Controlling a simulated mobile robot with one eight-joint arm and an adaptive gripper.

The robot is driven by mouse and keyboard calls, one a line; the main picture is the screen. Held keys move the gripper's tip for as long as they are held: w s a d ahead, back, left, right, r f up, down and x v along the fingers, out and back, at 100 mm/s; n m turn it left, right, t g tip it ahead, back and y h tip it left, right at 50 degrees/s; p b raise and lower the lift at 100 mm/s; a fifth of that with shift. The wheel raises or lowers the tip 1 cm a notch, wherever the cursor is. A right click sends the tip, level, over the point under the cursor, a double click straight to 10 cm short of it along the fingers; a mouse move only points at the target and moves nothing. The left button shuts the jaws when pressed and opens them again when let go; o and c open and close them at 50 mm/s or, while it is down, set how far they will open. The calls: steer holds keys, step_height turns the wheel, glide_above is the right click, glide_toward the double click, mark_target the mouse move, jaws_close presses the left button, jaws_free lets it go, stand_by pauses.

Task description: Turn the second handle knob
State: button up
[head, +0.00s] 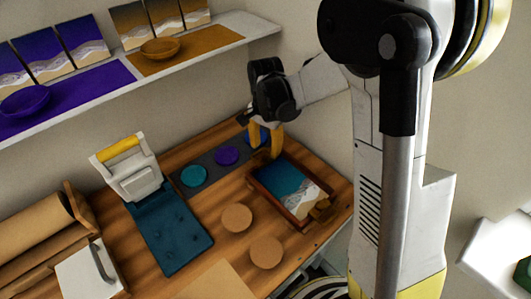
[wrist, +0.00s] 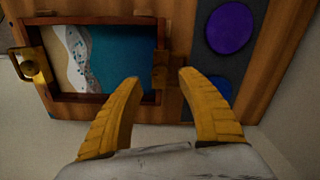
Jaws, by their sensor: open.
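A framed tray (head: 293,187) with a blue, white and sand-coloured resin picture lies at the right of the wooden table. It also shows in the wrist view (wrist: 110,98). A brass-coloured handle (wrist: 35,68) sits on its sand end and shows in the head view (head: 322,211). A dark brown handle block (wrist: 162,70) sits on its blue end, partly in shadow. My gripper (wrist: 159,79) is open, its yellow fingertips to either side of this block in the picture. I cannot tell whether they touch it. In the head view my gripper (head: 277,155) hides that end.
A dark strip (head: 210,166) beside the tray holds a teal disc (head: 193,176), a purple disc (head: 227,155) and a blue disc (wrist: 220,88). Two cork coasters (head: 236,217) lie in front. A white press with a dark teal mat (head: 175,235) stands left. A shelf (head: 190,57) runs above.

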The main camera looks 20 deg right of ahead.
mark_target(266, 156)
step_height(266, 156, up, 9)
steer(key=shift+f, duration=0.2)
stand_by(0.3)
steer(key=s+r+n+t, duration=0.3)
steer(key=s+n, duration=0.2)
steer(key=s, duration=0.4)
steer(key=s+r+n+t, duration=0.3)
steer(key=s+n+t, duration=0.1)
steer(key=s, duration=0.5)
steer(key=shift+r+n, duration=0.15)
steer(key=shift+n, duration=0.75)
steer(key=shift+s, duration=0.1)
